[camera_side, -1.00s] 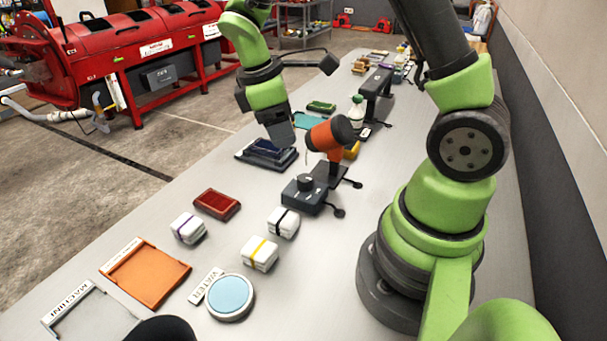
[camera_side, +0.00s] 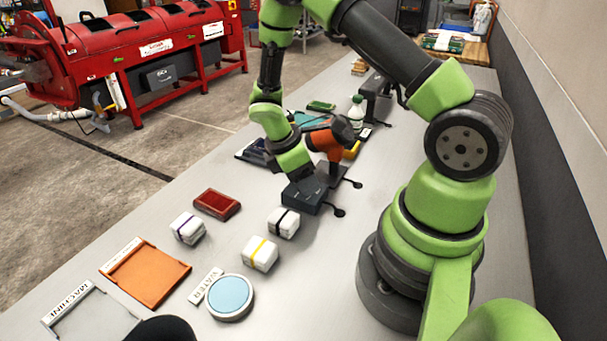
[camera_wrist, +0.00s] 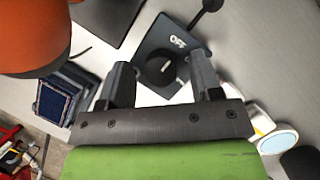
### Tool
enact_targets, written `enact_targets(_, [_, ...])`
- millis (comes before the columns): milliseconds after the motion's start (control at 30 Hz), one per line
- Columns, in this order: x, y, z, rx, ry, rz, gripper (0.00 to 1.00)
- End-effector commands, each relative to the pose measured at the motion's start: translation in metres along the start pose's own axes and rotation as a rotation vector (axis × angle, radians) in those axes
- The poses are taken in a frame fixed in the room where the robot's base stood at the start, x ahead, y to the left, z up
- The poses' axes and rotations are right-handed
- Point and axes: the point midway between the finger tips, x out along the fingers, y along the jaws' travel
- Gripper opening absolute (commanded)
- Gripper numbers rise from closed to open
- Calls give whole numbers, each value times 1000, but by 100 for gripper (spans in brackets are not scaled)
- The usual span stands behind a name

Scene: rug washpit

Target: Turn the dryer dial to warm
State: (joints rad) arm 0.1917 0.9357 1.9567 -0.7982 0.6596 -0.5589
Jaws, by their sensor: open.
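The dryer (camera_side: 327,140) has an orange body on a stand, with a dark control box (camera_side: 303,197) at its front. In the wrist view the box (camera_wrist: 172,32) shows the word OFF and a round black dial (camera_wrist: 160,69) with a light pointer mark. My gripper (camera_wrist: 162,78) is open, with one finger on each side of the dial in that view. I cannot tell whether the fingers touch it. In the side view my gripper (camera_side: 297,178) is over the box and hides the dial. Any other words on the box are hidden or out of sight.
The orange dryer body (camera_wrist: 32,35) is close at the wrist view's left. White banded blocks (camera_side: 260,253) (camera_side: 284,222), a red brush-like block (camera_side: 217,204), an orange tray (camera_side: 147,275) and a round blue-topped pad (camera_side: 230,296) lie in front. A white bottle (camera_side: 356,112) stands behind.

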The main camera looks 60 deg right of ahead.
Motion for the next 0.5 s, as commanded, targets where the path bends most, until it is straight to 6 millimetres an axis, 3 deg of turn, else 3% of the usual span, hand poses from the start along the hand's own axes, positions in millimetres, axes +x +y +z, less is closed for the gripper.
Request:
enact_targets(267, [1,0,0,-1,0,0,57])
enact_targets(433, [1,0,0,0,0,0,17])
enact_targets(467, [1,0,0,-1,0,0,11])
enact_targets(500, [1,0,0,-1,0,0,11])
